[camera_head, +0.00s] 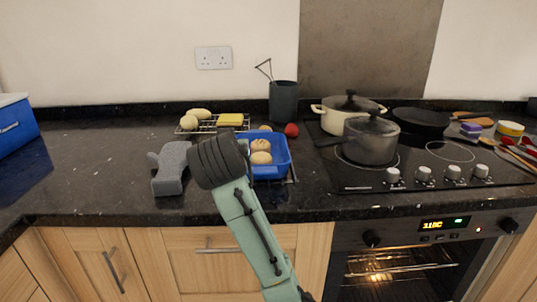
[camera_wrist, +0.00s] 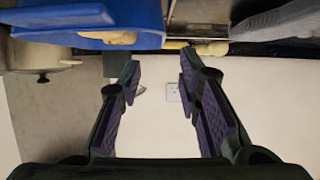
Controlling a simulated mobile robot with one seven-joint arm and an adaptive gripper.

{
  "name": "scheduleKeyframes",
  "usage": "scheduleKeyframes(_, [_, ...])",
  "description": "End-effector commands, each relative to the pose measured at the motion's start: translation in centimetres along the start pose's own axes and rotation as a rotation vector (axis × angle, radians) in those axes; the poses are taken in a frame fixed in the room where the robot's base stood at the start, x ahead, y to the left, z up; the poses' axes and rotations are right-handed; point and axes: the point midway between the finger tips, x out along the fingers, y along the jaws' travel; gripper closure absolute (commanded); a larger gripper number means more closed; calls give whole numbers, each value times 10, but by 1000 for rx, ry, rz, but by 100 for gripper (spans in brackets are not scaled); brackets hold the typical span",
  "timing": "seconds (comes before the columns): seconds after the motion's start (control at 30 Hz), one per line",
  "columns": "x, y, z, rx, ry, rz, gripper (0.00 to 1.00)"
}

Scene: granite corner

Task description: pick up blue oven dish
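The blue oven dish (camera_head: 284,160) sits on the dark counter left of the hob, with round bread-like pieces (camera_head: 261,158) inside. My arm's dark end covers its left part in the head view. In the wrist view, which looks upside down, the dish (camera_wrist: 140,37) fills the top left. My gripper (camera_wrist: 160,75) is open and empty, its two purple-padded fingers spread apart with wall between them. The fingers are hidden in the head view.
A lidded pot (camera_head: 371,138) stands right.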

Motion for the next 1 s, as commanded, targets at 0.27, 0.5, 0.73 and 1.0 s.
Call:
scheduleKeyframes(0.27, [42, 1, 0, 1, -5, 2, 68])
scheduleKeyframes(0.5, [61, 1, 1, 1, -4, 2, 68])
scheduleKeyframes(0.73, [95, 0, 4, 0, -3, 2, 68])
scheduleKeyframes(1.0, [105, -1, 6, 0, 0, 0, 68])
